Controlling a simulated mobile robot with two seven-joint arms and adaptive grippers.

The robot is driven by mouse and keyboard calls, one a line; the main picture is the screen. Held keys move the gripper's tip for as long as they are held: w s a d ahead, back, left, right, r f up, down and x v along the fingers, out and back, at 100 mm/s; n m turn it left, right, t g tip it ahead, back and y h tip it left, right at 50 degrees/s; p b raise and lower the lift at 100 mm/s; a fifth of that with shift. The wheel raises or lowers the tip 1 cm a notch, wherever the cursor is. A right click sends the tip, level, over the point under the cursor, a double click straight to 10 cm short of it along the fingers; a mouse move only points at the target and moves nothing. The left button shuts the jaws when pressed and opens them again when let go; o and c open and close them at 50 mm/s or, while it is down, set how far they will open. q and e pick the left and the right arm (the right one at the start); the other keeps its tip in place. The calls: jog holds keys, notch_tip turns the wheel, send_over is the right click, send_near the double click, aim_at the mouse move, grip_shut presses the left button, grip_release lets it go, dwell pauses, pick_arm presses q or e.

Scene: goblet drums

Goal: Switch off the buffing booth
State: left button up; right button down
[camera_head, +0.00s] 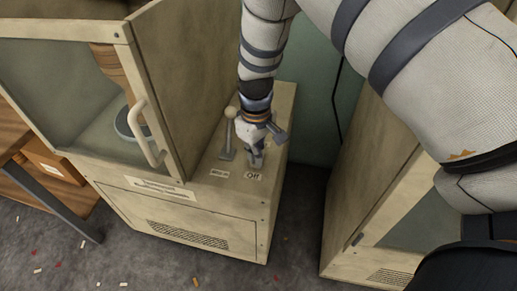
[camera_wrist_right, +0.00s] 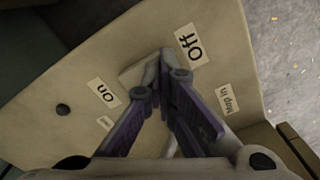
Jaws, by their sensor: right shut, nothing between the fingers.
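The buffing booth (camera_head: 185,216) is a beige cabinet with a windowed upper part and a control ledge (camera_head: 270,125) on its right side. On the ledge are an "Off" label (camera_head: 253,176) and, in the wrist view, an "On" label (camera_wrist_right: 103,92). A pale raised piece (camera_wrist_right: 130,73), apparently the switch, lies between these labels, partly hidden by my fingers; its setting cannot be told. My right gripper (camera_head: 256,160) is shut and empty, pointing down at the ledge. Its fingertips (camera_wrist_right: 165,62) are right beside this piece near "Off"; contact is unclear. My left gripper is not in view.
A lever with a round pale knob (camera_head: 230,112) stands just left of my right gripper. The booth's open-standing panel (camera_head: 187,80) and curved handle (camera_head: 146,132) are further left. Another beige cabinet (camera_head: 375,200) stands to the right, across a narrow floor gap.

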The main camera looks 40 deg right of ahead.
jog(key=shift+r+p, duration=1.5)
jog(key=shift+r, duration=2.05)
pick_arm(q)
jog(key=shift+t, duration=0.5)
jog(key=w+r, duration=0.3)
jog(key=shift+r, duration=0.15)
pick_arm(e)
jog(key=shift+f, duration=0.1)
jog(key=shift+f, duration=0.1)
